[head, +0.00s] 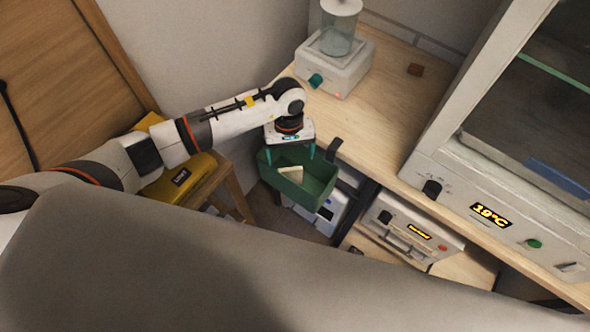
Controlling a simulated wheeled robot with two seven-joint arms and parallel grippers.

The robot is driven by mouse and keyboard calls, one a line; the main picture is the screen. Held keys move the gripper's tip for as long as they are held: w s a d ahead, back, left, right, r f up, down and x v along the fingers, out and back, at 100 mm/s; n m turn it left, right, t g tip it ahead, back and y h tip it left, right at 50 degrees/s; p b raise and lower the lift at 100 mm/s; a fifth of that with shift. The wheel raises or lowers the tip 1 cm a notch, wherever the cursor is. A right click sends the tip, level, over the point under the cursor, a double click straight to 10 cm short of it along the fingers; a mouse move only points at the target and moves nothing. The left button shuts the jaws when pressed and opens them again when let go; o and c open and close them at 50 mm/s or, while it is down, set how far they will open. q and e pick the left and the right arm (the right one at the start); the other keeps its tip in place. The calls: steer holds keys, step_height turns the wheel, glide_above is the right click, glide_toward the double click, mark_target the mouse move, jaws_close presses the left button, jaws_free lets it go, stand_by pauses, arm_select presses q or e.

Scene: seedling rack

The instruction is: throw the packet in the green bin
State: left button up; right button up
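The green bin (309,194) stands low beside the wooden bench's left end. A small cream packet (290,173) shows inside the bin's opening, tilted; I cannot tell whether it rests on the bin's floor. My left gripper (290,154) points down just above the bin. Its two teal fingers are spread wide with nothing between them, and the packet lies below them, apart from them. My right gripper is not in view.
A large cabinet reading 19°C (490,214) stands at right. A yellow case (180,180) lies on a wooden stool at left. Boxed instruments (412,228) sit under the bench.

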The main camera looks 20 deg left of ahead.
arm_select(q)
step_height(320, 180, up, 12)
steer(key=w+b, duration=0.1)
steer(key=b, duration=0.1)
steer(key=shift+w+a+b, duration=0.15)
steer(key=shift+a+b, duration=0.15)
steer(key=shift+a, duration=0.05)
steer(key=shift+f, duration=0.1)
stand_by(0.4)
